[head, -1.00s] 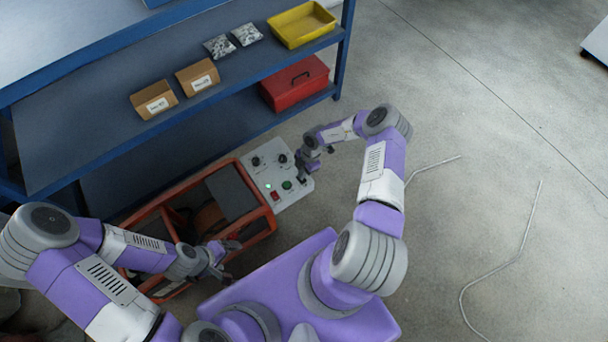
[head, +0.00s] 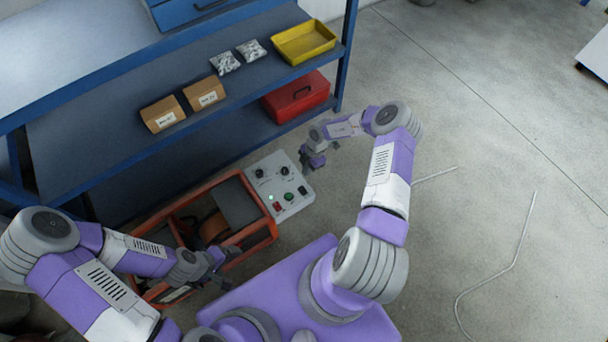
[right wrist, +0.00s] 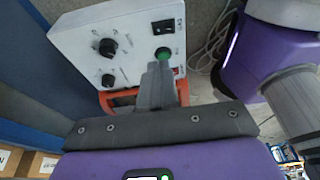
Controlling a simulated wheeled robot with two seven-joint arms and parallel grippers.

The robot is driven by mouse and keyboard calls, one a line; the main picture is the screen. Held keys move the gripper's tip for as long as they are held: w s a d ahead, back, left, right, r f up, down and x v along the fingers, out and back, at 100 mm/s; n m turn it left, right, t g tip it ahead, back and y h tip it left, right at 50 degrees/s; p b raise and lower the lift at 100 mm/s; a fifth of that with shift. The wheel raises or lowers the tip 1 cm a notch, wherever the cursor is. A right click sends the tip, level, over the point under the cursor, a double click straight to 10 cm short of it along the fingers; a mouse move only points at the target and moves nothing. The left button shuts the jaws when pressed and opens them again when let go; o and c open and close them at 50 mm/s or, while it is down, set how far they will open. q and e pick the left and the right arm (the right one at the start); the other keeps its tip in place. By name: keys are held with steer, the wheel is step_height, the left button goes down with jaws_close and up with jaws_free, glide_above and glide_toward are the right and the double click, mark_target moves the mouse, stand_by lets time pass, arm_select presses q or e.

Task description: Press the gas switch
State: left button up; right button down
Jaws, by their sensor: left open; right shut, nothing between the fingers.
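The light control panel (head: 292,208) sits on the right end of the orange-framed machine. It carries two black knobs, a green button (head: 289,196), a red switch (head: 277,206) and a black rocker switch (head: 302,190). In the right wrist view the black rocker (right wrist: 162,27) lies just beyond the green button (right wrist: 163,55), with a small label beside it that I cannot read for sure. My right gripper (head: 309,166) is shut and empty above the panel's upper right edge. Its fingertips overlap the green button's lower edge in the wrist view; contact cannot be told. My left gripper (head: 228,268) is open beside the machine.
The orange frame (head: 262,236) extends left of the panel. A blue shelf (head: 120,150) behind holds two cardboard boxes, two bags and a yellow tray (head: 304,42), with a red toolbox (head: 296,97) below.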

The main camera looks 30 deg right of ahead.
mark_target(305, 192)
steer(key=shift+p+v, duration=0.35)
steer(key=shift+v, duration=1.25)
steer(key=a+n+h, duration=0.1)
steer(key=n, duration=0.5)
steer(key=a+n+h+b, duration=0.1)
steer(key=n, duration=0.5)
steer(key=a+n+g+h, duration=0.1)
steer(key=n, duration=0.5)
steer(key=shift+s+a, duration=0.25)
steer(key=f+b, duration=0.2)
steer(key=f, duration=0.2)
steer(key=s+f+b, duration=0.1)
steer(key=f+b, duration=0.1)
steer(key=f, duration=0.3)
steer(key=f+b, duration=0.2)
steer(key=f, duration=0.3)
steer(key=shift+s, duration=0.35)
steer(key=shift+d, duration=0.1)
